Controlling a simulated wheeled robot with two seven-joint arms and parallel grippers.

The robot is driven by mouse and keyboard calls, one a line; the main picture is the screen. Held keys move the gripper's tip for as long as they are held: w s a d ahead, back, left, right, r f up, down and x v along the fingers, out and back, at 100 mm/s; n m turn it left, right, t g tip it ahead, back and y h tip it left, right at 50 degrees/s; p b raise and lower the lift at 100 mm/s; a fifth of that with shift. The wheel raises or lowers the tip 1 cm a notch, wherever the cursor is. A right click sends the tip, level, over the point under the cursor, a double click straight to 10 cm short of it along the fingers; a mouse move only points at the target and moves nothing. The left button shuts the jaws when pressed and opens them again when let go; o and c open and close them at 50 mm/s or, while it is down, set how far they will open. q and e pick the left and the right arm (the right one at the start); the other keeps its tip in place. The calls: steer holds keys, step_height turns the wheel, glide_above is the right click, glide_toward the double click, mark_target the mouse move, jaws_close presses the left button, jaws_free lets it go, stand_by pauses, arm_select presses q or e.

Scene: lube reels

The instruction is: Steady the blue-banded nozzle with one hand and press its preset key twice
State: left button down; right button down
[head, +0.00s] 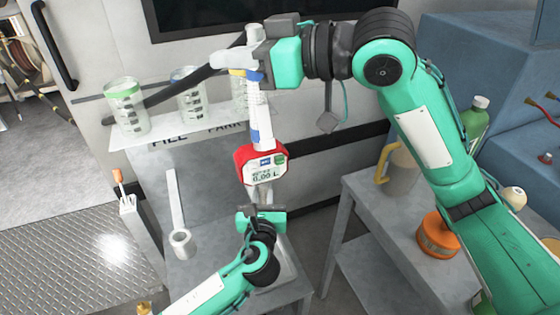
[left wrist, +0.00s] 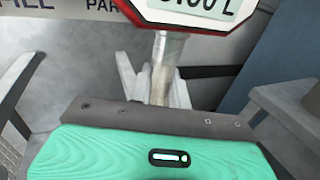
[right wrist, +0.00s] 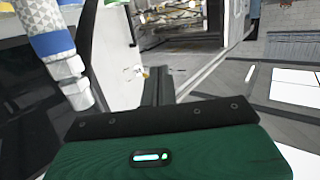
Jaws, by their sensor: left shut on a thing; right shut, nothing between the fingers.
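The blue-banded nozzle (head: 262,125) stands roughly upright, with blue bands, a yellow mark near its top, and a red-framed meter (head: 262,166) reading 0.00 L. The meter face has small blue and green patches; I cannot tell which is the preset key. My left gripper (head: 263,197) is shut on the nozzle's spout below the meter; its fingers flank the metal spout (left wrist: 162,65) in the left wrist view. My right gripper (head: 226,60) is shut and empty, close to the nozzle's top. The right wrist view shows the nozzle's banded end (right wrist: 48,40) left of the shut fingers.
A shelf (head: 150,134) marked FILL and PARK holds a green-rimmed jar (head: 126,108), a blue-rimmed jar (head: 190,98) and a third jar partly behind the nozzle. A grey side table (head: 365,205) at right carries a jug (head: 400,168) and an orange container (head: 437,235).

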step_height(320, 180, up, 5)
steer(key=s+m+t+y, duration=0.2)
steer(key=y, duration=0.1)
steer(key=m+t+h, duration=0.7)
steer(key=m+t, duration=0.4)
steer(key=m, duration=0.3)
glide_above(279, 160)
steer(key=d, duration=0.3)
step_height(279, 160, down, 4)
steer(key=w+d+f+m+t+h, duration=0.1)
steer(key=d+f+t+h, duration=0.15)
steer(key=f, duration=0.35)
steer(key=s+f+n+g+y, duration=0.2)
steer(key=s+f+n+y, duration=0.3)
steer(key=f, duration=0.5)
steer(key=s+f+n+g+y, duration=0.2)
steer(key=s+f+n+y, duration=0.3)
steer(key=s+f+n, duration=0.3)
step_height(279, 160, down, 3)
steer(key=shift+a+g, duration=0.3)
steer(key=shift+g, duration=0.05)
steer(key=shift+y, duration=0.25)
steer(key=w+a, duration=0.2)
steer(key=w, duration=0.6)
steer(key=shift+a, duration=0.35)
